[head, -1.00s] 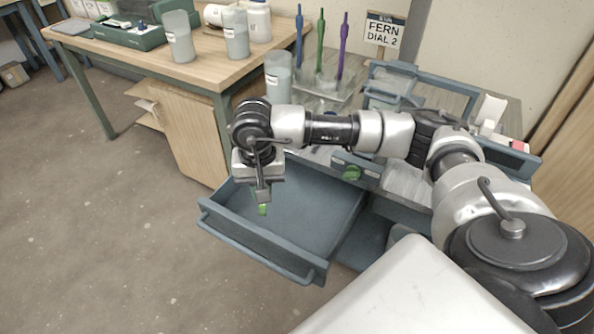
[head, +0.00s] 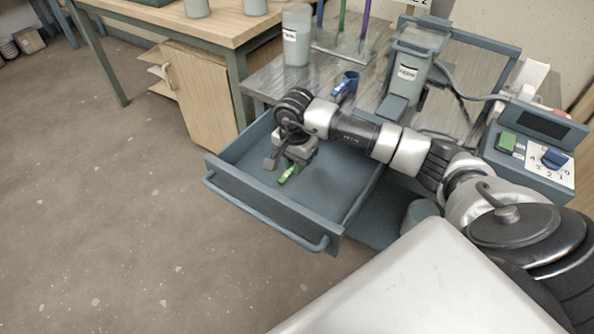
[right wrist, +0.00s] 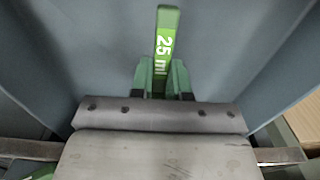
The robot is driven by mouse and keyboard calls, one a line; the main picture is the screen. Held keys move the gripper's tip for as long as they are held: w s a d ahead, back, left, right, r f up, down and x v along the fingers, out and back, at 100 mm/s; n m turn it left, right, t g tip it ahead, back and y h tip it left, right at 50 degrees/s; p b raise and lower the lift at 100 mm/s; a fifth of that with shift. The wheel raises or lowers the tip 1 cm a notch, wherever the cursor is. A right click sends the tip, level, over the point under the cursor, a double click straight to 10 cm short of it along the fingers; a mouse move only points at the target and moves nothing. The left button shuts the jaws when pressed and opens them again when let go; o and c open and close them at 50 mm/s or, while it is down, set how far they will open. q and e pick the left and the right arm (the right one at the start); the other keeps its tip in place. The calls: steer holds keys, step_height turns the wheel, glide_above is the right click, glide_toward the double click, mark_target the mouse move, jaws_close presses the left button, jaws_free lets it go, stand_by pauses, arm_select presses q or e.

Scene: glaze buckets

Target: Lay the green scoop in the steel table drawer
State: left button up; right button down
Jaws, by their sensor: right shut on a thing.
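The green scoop (head: 287,175) is held by my right gripper (head: 284,168) inside the open drawer (head: 335,185) of the steel table (head: 270,80). The scoop's far end is hidden by the gripper, and I cannot tell whether the scoop touches the drawer floor. My left gripper is not in view.
A blue scoop (head: 345,85) lies on the steel table near a grey device (head: 407,70). The drawer's floor around the scoop looks empty.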

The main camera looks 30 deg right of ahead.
mark_target(295, 182)
steer(key=shift+f+b, duration=0.3)
steer(key=shift+f, duration=1.55)
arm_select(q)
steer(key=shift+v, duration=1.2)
arm_select(e)
steer(key=shift+f, duration=0.2)
steer(key=c, duration=1.1)
jaws_free()
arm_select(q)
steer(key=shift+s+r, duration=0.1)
arm_select(e)
steer(key=shift+r, duration=0.55)
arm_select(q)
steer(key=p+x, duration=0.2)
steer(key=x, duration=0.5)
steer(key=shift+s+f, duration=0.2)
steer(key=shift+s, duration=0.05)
arm_select(e)
step_height(295, 182, up, 11)
steer(key=shift+r, duration=0.15)
